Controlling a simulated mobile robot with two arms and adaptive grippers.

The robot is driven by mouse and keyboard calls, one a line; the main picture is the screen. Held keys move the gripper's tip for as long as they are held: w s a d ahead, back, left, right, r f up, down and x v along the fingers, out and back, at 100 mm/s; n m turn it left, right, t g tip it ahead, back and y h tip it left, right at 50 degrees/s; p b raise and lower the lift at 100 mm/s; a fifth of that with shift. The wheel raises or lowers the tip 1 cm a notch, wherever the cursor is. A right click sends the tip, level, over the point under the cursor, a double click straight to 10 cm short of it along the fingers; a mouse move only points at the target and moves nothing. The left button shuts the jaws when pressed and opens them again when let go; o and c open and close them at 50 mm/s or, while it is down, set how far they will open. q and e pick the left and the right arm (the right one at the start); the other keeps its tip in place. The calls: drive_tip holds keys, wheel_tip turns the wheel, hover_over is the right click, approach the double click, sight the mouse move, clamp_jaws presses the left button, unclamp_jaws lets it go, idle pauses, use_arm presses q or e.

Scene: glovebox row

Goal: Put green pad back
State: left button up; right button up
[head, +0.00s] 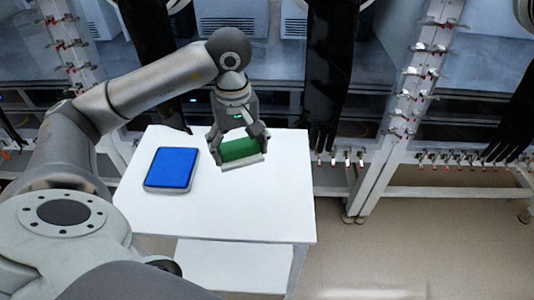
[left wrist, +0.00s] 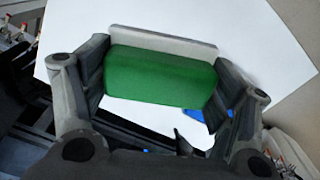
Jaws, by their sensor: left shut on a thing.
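The green pad (head: 239,150) is held between the two fingers of my left gripper (head: 238,148), over the white table. It also shows in the left wrist view (left wrist: 160,68), with a finger against each end. A pale grey strip runs along one long side of it. My left gripper also shows in the left wrist view (left wrist: 165,90), shut on the pad. From these views I cannot tell how high the pad is above the table. My right gripper is not in view.
A blue pad (head: 172,168) with a grey edge lies on the left part of the white table (head: 240,210). The table's right and front parts are clear. Behind it stand gloveboxes with hanging black gloves (head: 330,70) and a metal frame (head: 408,105) with valves.

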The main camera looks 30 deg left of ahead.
use_arm(q)
drive_tip(key=w+f+p, duration=0.2)
drive_tip(key=w+f, duration=0.1)
drive_tip(key=w, duration=0.5)
drive_tip(key=p, duration=0.1)
hover_over(267, 159)
drive_tip(key=f, duration=0.5)
drive_tip(key=shift+s+f, duration=0.2)
drive_tip(key=shift+f, duration=0.05)
drive_tip(key=shift+w+f+p, duration=0.2)
drive_tip(key=shift+f+p, duration=0.2)
drive_tip(key=shift+f, duration=0.05)
wheel_tip(267, 159, down, 2)
drive_tip(key=shift+f+p, duration=0.15)
drive_tip(key=shift+p, duration=0.45)
drive_tip(key=shift+f, duration=0.25)
drive_tip(key=o, duration=1.1)
drive_tip(key=shift+r, duration=0.1)
